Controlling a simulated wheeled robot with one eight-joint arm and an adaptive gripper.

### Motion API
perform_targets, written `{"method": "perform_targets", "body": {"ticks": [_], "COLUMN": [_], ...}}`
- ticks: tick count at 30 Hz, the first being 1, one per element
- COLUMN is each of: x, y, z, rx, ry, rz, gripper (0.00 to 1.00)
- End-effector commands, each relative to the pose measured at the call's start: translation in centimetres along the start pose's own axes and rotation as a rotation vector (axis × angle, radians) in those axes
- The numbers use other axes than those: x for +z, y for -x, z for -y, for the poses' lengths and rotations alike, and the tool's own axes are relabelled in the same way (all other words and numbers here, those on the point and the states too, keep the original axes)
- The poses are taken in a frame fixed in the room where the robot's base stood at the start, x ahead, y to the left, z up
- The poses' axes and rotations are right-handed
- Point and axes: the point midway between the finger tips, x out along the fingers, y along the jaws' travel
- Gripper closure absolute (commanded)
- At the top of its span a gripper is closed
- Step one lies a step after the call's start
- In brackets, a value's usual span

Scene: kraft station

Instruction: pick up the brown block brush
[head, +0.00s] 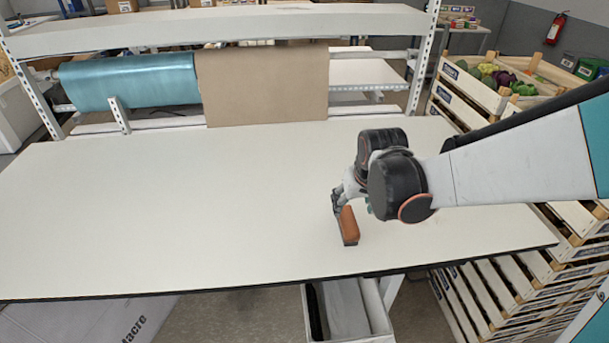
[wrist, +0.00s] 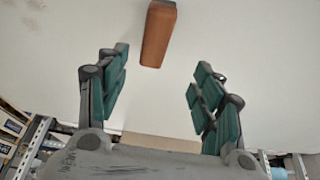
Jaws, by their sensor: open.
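The brown block brush (head: 348,226) lies on the white table (head: 150,200), near its front edge and right of the middle. In the wrist view the brush (wrist: 158,35) is at the top centre, ahead of the fingertips and roughly in line with the gap between them; its far end is cut off. My gripper (wrist: 158,72) is open and empty, with green pads on both fingers. In the head view my gripper (head: 340,200) is at the far end of the brush, low over the table. I cannot tell whether it touches the brush.
A white shelf (head: 220,22) stands behind the table, with a teal roll (head: 130,80) and a brown paper sheet (head: 262,85) below it. Stacked crates (head: 490,90) with vegetables stand at the right. An open drawer (head: 345,310) is below the front edge. The table's left side is clear.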

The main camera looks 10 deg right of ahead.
Motion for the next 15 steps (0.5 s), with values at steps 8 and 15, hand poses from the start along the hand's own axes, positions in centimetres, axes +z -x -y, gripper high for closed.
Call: {"method": "perform_targets", "body": {"ticks": [8, 15], "x": [0.0, 0.0], "y": [-5.0, -7.4], "z": [0.0, -0.1], "rx": [0.0, 0.0], "ry": [0.0, 0.0], "rz": [-0.001, -0.001], "gripper": [0.39, 0.39]}}
